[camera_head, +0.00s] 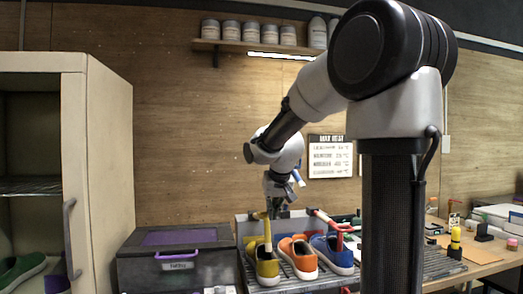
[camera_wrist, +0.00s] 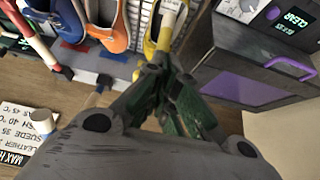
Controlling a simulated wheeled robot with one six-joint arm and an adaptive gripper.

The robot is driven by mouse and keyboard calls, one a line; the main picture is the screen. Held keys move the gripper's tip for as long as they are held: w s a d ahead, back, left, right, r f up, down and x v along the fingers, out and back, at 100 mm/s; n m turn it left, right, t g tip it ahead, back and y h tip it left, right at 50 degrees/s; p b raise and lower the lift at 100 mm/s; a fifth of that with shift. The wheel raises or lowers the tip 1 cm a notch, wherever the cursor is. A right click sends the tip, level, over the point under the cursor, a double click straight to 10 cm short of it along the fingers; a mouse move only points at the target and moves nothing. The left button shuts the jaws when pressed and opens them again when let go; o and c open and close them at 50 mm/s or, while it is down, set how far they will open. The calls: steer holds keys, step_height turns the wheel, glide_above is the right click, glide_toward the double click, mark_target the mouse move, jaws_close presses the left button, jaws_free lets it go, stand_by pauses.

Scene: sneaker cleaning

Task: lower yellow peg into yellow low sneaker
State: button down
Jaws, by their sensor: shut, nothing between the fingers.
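The yellow low sneaker (camera_head: 266,268) stands at the left end of a row of shoes on a grey rack. The yellow peg (camera_head: 267,233) stands roughly upright at this sneaker, with its lower end hidden inside the shoe opening. In the wrist view the yellow peg (camera_wrist: 166,34) shows just beyond my fingertips, partly covered by them. My gripper (camera_head: 278,212) is over the shoe row, close to the peg's top. In the wrist view my gripper (camera_wrist: 160,70) has its dark green fingers shut and empty. Whether they touch the peg I cannot tell.
An orange sneaker (camera_head: 298,258) and a blue sneaker (camera_head: 338,260) with a red peg (camera_head: 340,238) stand to the right. A dark bin (camera_head: 180,262) with a purple handle is on the left, beside an open cabinet (camera_head: 105,170). A heat chart (camera_head: 330,156) hangs behind.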

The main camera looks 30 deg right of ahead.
step_height(320, 180, down, 8)
steer(key=s, duration=0.1)
steer(key=shift+s+a+r, duration=0.2)
steer(key=shift+s+a, duration=0.1)
steer(key=shift+s, duration=0.05)
steer(key=s+a+r, duration=0.3)
steer(key=s+r, duration=0.1)
steer(key=s, duration=0.6)
steer(key=shift+s+r, duration=0.15)
steer(key=shift+r, duration=0.2)
steer(key=shift+d, duration=0.1)
